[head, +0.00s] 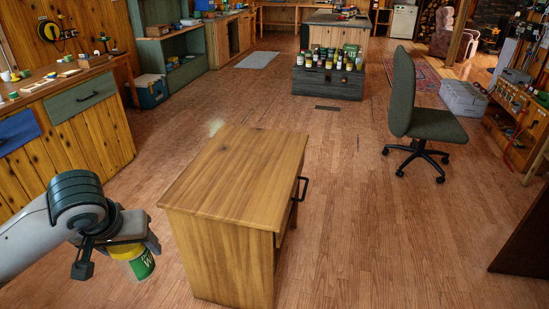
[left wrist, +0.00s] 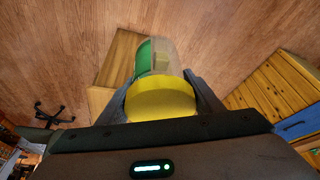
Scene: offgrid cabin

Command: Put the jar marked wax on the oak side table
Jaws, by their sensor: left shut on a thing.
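A jar (head: 140,263) with a yellow lid and a green label is held in my left gripper (head: 130,243), left of the side table. In the left wrist view the jar (left wrist: 160,98) sits between the two fingers, its yellow lid nearest the camera. The label shows pale letters that I can read only in part. The wooden side table (head: 236,172), with a bare top and a dark handle on its right side, stands in the centre of the head view. The jar is apart from the table, at a height I cannot tell exactly. My right gripper is not in view.
A grey-green office chair (head: 422,112) stands at the right. A dark chest (head: 327,82) with several jars on top is behind the table. A workbench (head: 85,125) with small items runs along the left. The floor around the table is clear.

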